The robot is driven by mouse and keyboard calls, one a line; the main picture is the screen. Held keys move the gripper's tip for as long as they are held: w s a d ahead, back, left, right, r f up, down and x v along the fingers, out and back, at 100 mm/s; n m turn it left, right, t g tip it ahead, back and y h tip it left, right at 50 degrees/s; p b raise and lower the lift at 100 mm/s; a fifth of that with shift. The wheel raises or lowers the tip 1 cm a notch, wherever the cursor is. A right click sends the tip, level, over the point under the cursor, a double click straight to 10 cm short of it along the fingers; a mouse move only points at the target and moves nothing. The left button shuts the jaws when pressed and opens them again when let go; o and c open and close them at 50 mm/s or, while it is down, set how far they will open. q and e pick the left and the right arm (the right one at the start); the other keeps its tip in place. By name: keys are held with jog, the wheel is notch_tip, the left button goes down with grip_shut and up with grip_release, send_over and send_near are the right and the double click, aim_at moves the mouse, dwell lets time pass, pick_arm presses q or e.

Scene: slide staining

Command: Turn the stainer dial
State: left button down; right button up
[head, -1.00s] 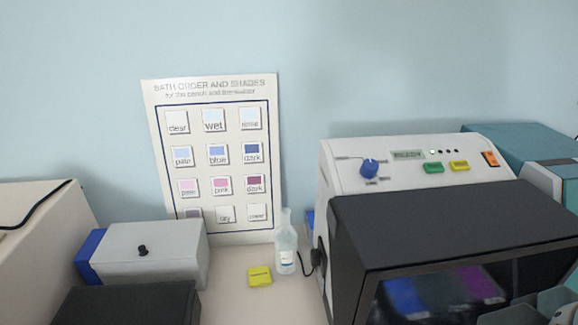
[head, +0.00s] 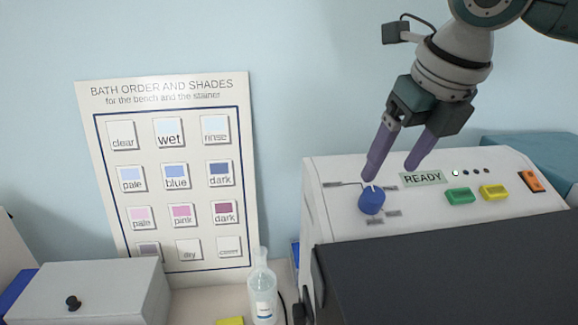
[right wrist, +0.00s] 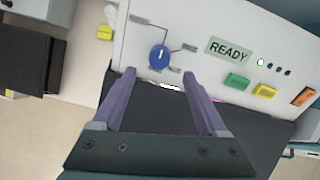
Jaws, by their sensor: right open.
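The blue stainer dial (head: 371,200) sits on the white sloped panel of the stainer (head: 335,215), with a white pointer mark near its top and label lines around it. My right gripper (head: 390,172) is open, with its purple fingers pointing down at the panel; in the head view the left finger's tip is just above the dial. In the right wrist view the dial (right wrist: 160,57) lies ahead of the open, empty fingers (right wrist: 160,82), between their lines. I cannot tell if a finger touches it. My left gripper is not in view.
Right of the dial are a READY display (head: 422,178), a green button (head: 460,195), a yellow button (head: 494,192) and an orange switch (head: 531,181). A black cover (head: 450,270) lies in front. A bottle (head: 263,290) and shade chart (head: 168,90) stand left.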

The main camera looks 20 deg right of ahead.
aim_at(375, 194)
jog(key=p+x, duration=0.1)
jog(key=x, duration=0.6)
jog(key=shift+p, duration=0.3)
jog(key=shift+c, duration=0.2)
jog(key=shift+a, duration=0.1)
grip_shut()
